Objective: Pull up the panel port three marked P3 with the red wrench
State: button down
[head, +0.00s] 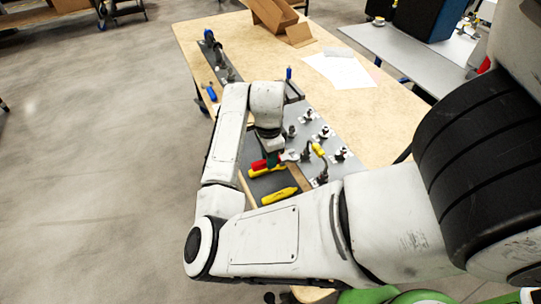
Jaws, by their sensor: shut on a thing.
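My white arm reaches over the wooden table, and my gripper (273,160) points down over the grey panel (312,165). It is shut on the red wrench (258,164). The red handle shows left of the fingers, and a grey metal end (290,156) shows to their right, near the ports. The fingertips are mostly hidden by my wrist. Several dark ports on pale plates, such as one at the right (341,154), stand on the panel. The P3 mark is too small to read, so I cannot tell which port it is.
A yellow-handled tool (280,195) lies in front of the gripper, and another yellow handle (267,171) lies just under the red one. A yellow-topped part (318,149) stands to the right. White paper (340,70) and a cardboard box (275,17) lie farther back.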

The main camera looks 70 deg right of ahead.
jog(key=shift+r, duration=0.1)
jog(key=shift+w+a+r+p, duration=0.65)
jog(key=shift+w+a+r, duration=0.35)
jog(key=shift+w, duration=0.15)
notch_tip(320, 180, up, 7)
jog(key=p, duration=0.5)
jog(key=shift+p, duration=0.35)
jog(key=shift+f, duration=0.15)
